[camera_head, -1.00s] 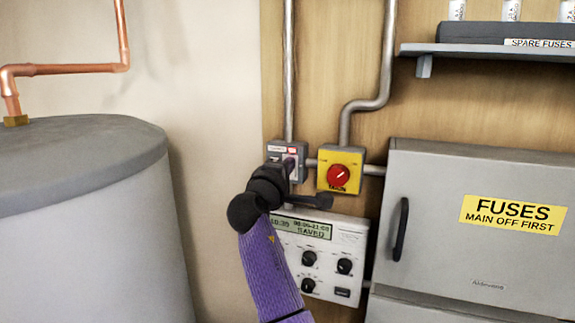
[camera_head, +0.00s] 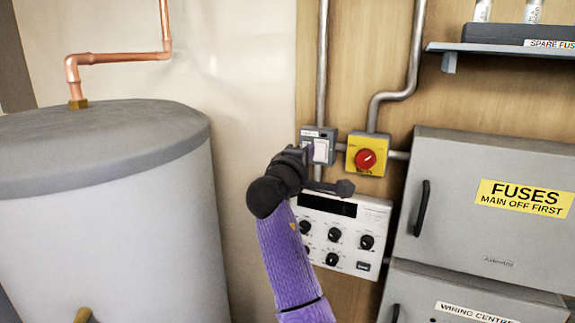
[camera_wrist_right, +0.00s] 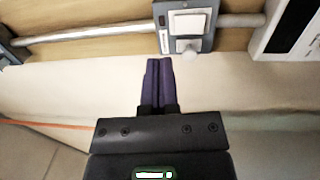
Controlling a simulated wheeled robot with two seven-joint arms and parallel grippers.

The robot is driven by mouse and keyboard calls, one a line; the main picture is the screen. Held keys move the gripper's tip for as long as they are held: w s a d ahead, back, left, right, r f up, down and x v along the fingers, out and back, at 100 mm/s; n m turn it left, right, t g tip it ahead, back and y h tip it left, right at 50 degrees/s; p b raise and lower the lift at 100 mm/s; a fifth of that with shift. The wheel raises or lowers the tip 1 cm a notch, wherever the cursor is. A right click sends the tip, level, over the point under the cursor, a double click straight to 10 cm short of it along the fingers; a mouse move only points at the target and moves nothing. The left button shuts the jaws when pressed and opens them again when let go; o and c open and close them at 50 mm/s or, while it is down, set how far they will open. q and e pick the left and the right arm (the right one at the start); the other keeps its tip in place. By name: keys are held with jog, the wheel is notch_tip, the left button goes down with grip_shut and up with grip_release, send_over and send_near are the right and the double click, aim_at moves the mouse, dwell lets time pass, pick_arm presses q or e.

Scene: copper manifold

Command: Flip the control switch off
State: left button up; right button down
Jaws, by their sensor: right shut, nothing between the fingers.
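The control switch (camera_head: 320,149) is a small grey wall box with a white rocker, left of the yellow isolator. It also shows in the right wrist view (camera_wrist_right: 187,22), with a small dark window beside the rocker. My right gripper (camera_head: 304,152) is at the left side of the switch in the head view and overlaps its edge. In the right wrist view its purple fingers (camera_wrist_right: 158,66) are together and empty, apart from the switch in the picture. My left gripper is not in view.
A yellow box with a red rotary knob (camera_head: 366,159) is just right of the switch. A white control panel (camera_head: 345,220) with a dark display is below. A grey fuse cabinet (camera_head: 450,190) stands right, a grey tank (camera_head: 110,220) left. Metal conduit (camera_head: 322,70) rises above.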

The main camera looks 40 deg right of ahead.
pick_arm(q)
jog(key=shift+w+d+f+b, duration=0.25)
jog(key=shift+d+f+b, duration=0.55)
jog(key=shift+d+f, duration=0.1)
pick_arm(e)
jog(key=v, duration=0.6)
jog(key=shift+r, duration=0.45)
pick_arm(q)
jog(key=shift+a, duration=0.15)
pick_arm(e)
jog(key=shift+s, duration=0.1)
